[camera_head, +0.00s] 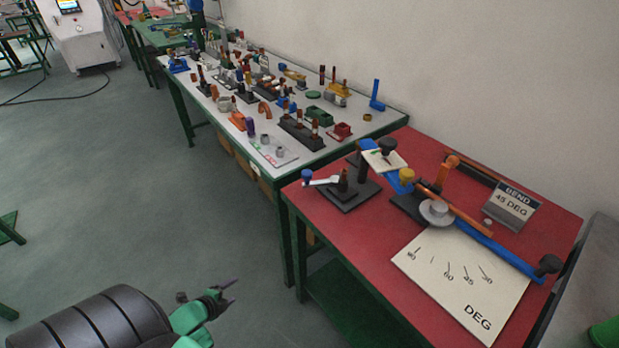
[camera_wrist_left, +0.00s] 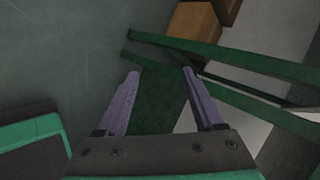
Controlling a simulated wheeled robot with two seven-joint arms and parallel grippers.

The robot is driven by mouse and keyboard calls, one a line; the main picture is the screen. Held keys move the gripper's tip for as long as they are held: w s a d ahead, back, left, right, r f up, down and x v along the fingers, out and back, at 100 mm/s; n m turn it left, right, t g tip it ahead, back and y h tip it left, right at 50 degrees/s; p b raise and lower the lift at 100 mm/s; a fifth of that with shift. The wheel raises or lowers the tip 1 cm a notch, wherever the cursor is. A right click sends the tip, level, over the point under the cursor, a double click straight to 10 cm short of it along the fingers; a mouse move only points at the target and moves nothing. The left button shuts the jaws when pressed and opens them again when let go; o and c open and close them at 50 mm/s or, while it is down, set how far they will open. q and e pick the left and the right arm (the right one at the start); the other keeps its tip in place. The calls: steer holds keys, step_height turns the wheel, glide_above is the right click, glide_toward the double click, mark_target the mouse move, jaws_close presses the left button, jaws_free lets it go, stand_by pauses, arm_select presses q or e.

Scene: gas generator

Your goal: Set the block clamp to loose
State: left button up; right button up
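On the red table (camera_head: 345,229), a dark clamp block (camera_head: 343,188) on a black base carries a pale lever (camera_head: 322,182) with a blue knob (camera_head: 307,175) at its left end. I cannot tell for sure whether this is the block clamp, or whether it is tight. Beside it is a bending tool with a blue arm (camera_head: 500,253), an orange bar (camera_head: 462,215) and a grey round die (camera_head: 437,211). My left gripper (camera_head: 232,291) is low over the floor, left of the table and apart from it. In the left wrist view its fingers (camera_wrist_left: 160,76) are apart and empty. My right gripper is out of view.
A white angle plate (camera_head: 459,283) and a "BEND 45 DEG" sign (camera_head: 512,206) are on the red table. A longer table (camera_head: 215,115) with many small parts stands behind it. Green table legs and brown boxes (camera_wrist_left: 192,27) show near my left gripper.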

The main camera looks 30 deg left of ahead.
arm_select(q)
steer(key=w+a+r+m+t+h, duration=0.1)
steer(key=w+a+r+m+t, duration=0.25)
steer(key=w+r+m, duration=0.55)
steer(key=m+t+h+b, duration=0.3)
steer(key=m+h, duration=0.5)
steer(key=m, duration=0.9)
glide_toward(307, 172)
steer(key=shift+t, duration=0.55)
steer(key=x, duration=0.3)
steer(key=f+x, duration=0.1)
steer(key=x, duration=0.2)
steer(key=p+x, duration=0.1)
steer(key=x, duration=0.2)
steer(key=shift+w+d+f, duration=0.15)
steer(key=shift+f, duration=0.1)
steer(key=shift+w+d, duration=0.15)
steer(key=shift+w, duration=0.15)
steer(key=shift+c, duration=0.3)
jaws_close()
steer(key=shift+s, duration=0.1)
